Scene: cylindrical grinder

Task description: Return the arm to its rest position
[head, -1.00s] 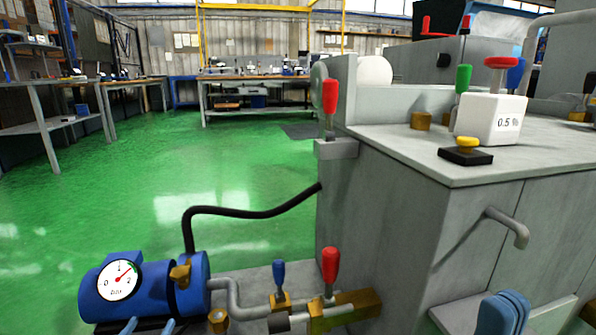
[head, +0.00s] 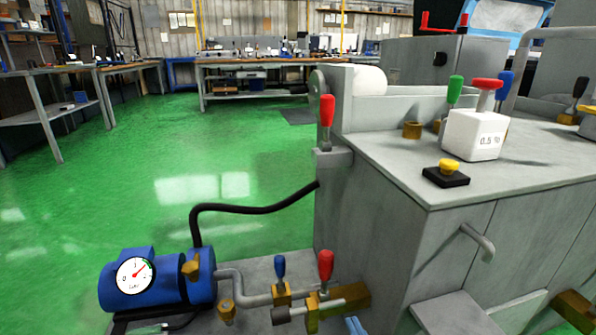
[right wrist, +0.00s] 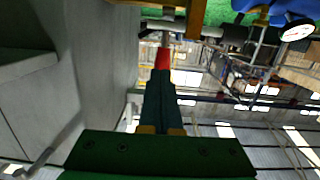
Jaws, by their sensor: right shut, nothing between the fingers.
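My right gripper shows in the right wrist view (right wrist: 162,85) as two teal fingers lying together, with nothing between them.
The grey grinder cabinet (head: 375,220) fills the right side, with a bent pipe handle (head: 478,241) and an open flap. A blue pump (head: 170,277) with a gauge, a black hose (head: 255,209) and red-handled valve (head: 325,266) stand left of it. Green floor (head: 130,200) is clear behind.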

